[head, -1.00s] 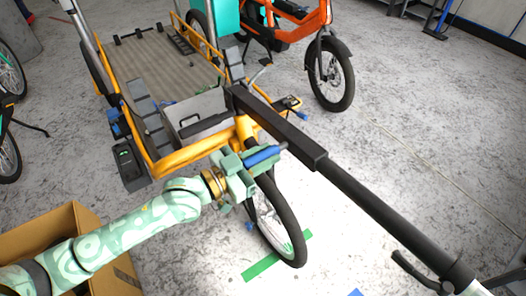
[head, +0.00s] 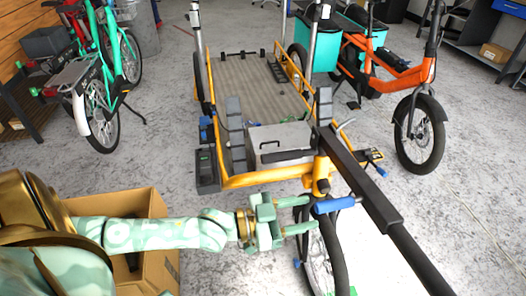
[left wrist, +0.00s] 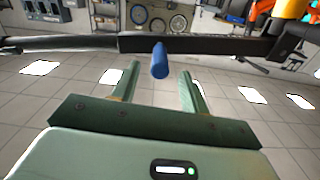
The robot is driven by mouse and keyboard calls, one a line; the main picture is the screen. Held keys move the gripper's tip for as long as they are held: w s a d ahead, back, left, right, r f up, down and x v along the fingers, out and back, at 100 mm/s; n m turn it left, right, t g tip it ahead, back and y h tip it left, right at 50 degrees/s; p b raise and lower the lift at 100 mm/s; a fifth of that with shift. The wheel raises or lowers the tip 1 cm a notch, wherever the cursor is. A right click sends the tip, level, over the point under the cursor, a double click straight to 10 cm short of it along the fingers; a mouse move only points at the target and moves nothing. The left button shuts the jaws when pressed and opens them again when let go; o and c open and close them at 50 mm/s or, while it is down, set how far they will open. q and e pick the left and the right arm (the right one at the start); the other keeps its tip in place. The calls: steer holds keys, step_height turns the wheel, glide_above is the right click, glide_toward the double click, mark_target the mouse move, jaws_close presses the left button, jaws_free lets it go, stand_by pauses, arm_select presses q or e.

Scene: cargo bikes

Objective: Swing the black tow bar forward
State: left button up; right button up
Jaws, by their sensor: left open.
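The black tow bar (head: 367,189) runs from the yellow front frame of the cargo bike down to the lower right in the head view. In the left wrist view the bar (left wrist: 215,45) crosses almost level beyond the fingertips. A blue grip (head: 334,205) sticks out beside the bar, above the front wheel. My left gripper (head: 309,214) is open and empty, its fingers pointing right toward the blue grip. In the left wrist view the grip (left wrist: 160,62) shows in the gap between the two fingers, near their tips. My right gripper is not in view.
The cargo bike's yellow frame (head: 255,180) and front wheel (head: 330,250) are close to my left gripper. An open cardboard box (head: 163,262) stands beneath my left arm. An orange bike (head: 411,80) stands at the right, teal bikes (head: 113,60) at the left. Floor right of the bar is clear.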

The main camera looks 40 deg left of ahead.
arm_select(q)
steer(key=p+v, duration=0.1)
steer(key=v, duration=0.7)
steer(key=shift+p, duration=0.4)
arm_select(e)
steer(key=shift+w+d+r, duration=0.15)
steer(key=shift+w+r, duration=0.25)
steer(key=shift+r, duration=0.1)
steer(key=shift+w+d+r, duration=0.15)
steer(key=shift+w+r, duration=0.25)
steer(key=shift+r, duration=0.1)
